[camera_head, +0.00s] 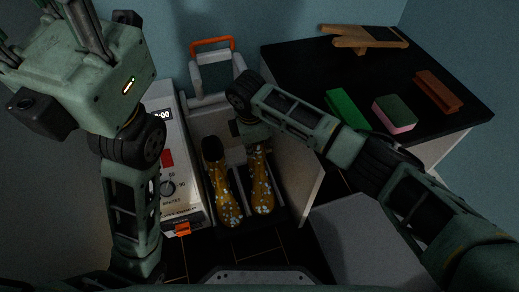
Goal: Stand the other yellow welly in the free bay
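Two mustard-yellow wellies with pale flowers stand side by side, toes toward me: the left welly (226,192) and the right welly (262,186). The left welly's dark opening shows. My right gripper (257,149) points down at the top of the right welly. Its wrist hides most of the fingers and the boot's rim, so I cannot tell whether it grips the boot. My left gripper (70,14) is raised at the top left, away from the wellies. Its fingers are cut by the frame edge. I cannot make out a free bay.
A white unit (180,168) with a timer display, red button and dial stands left of the wellies. An orange handle (212,42) rises behind. The black counter (300,58) at right holds a green block (347,109), a sponge (394,113), a brown block (438,91) and a wooden item (362,39).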

